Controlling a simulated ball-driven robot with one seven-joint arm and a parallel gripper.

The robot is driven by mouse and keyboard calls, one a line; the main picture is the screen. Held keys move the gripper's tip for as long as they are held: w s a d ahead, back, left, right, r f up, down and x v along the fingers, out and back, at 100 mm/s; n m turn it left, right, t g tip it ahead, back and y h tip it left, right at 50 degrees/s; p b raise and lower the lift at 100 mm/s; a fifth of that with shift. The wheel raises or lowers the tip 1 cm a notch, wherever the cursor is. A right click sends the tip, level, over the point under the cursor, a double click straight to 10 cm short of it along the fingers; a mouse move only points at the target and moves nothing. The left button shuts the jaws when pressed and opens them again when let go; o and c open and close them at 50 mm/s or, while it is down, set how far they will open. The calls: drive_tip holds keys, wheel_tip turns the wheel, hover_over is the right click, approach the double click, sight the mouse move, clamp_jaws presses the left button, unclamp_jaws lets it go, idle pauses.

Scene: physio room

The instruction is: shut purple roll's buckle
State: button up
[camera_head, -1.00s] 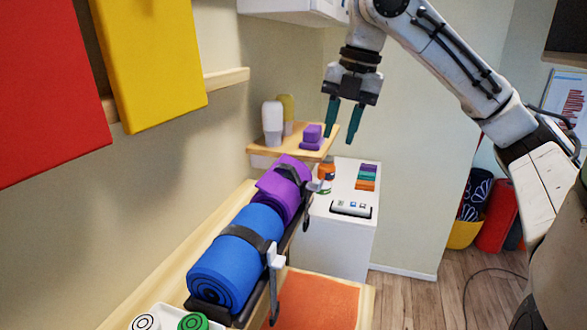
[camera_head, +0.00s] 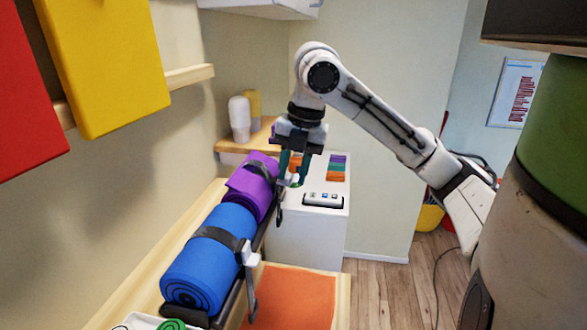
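The purple roll (camera_head: 240,184) lies at the far end of a dark rack along the left wall, with a dark strap (camera_head: 262,171) around it. Its buckle (camera_head: 294,182) shows as a small pale piece on the roll's right side, partly hidden by my fingers. Whether the buckle is open or shut is too small to tell. My gripper (camera_head: 295,178) points down just right of the purple roll. Its two teal fingers are apart, with their tips at about the buckle in the picture. I cannot tell whether they touch it.
A blue roll (camera_head: 205,268) with a strap and a pale buckle (camera_head: 248,254) lies nearer on the rack. A white cabinet (camera_head: 310,240) stands behind, to the right. A wooden shelf (camera_head: 228,146) carries bottles. An orange mat (camera_head: 295,298) lies at the front.

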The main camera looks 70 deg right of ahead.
drive_tip(key=shift+c, duration=0.2)
clamp_jaws()
